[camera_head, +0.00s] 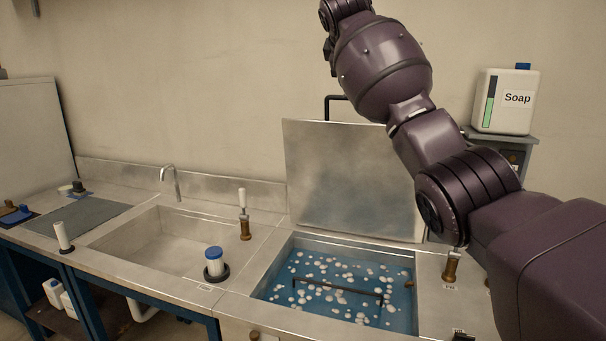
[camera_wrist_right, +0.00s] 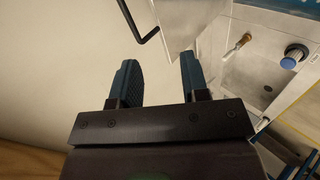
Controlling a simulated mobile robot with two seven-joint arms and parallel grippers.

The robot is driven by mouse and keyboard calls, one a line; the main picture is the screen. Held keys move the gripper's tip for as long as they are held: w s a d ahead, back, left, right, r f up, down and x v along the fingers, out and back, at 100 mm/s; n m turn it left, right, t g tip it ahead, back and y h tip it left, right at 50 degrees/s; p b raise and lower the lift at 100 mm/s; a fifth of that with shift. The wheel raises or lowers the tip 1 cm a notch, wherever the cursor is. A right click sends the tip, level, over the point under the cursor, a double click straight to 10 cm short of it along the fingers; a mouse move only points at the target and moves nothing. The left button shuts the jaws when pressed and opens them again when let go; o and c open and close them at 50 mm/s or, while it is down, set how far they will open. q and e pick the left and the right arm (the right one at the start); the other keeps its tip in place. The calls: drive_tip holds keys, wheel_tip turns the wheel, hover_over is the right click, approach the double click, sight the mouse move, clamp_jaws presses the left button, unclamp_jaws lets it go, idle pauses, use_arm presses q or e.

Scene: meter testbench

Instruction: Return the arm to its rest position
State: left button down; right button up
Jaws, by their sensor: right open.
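My right arm (camera_head: 440,150) comes in from the right in the head view and is raised, bent upward in front of the wall. Its gripper lies beyond the top edge of that view. In the right wrist view my right gripper (camera_wrist_right: 158,85) is open, with its two dark fingers apart and nothing between them. The pale wall shows behind the fingers. My left gripper is in neither view.
A water basin (camera_head: 340,284) with floating white balls has its metal lid (camera_head: 352,180) raised behind it. A soap canister (camera_head: 503,103) stands at the right.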

drive_tip(key=a+r+m+t+y, duration=0.2)
drive_tip(key=a+r+t+y, duration=0.25)
drive_tip(key=r+t, duration=0.35)
drive_tip(key=s+d+f+m+y, duration=0.1)
drive_tip(key=s+d+f+m, duration=0.15)
drive_tip(key=f, duration=1.05)
drive_tip(key=s+d+f+m+t+y, duration=0.15)
drive_tip(key=s+d+f, duration=0.25)
drive_tip(key=f, duration=0.8)
drive_tip(key=s+d+f+m, duration=0.2)
drive_tip(key=s+d+f, duration=0.15)
drive_tip(key=f, duration=0.95)
drive_tip(key=s+d+f+m+g+h, duration=0.1)
drive_tip(key=s+d+f, duration=0.3)
drive_tip(key=s+f, duration=0.8)
drive_tip(key=s+d+f+m+g+h, duration=0.2)
drive_tip(key=s+d+f+g, duration=0.2)
drive_tip(key=s+f, duration=0.8)
drive_tip(key=s+d+f+m+g+h, duration=0.1)
drive_tip(key=s+d+f+g, duration=0.2)
drive_tip(key=s+f, duration=0.9)
drive_tip(key=shift+s+d+f+m, duration=0.2)
drive_tip(key=shift+d+m, duration=0.1)
drive_tip(key=shift+d, duration=0.25)
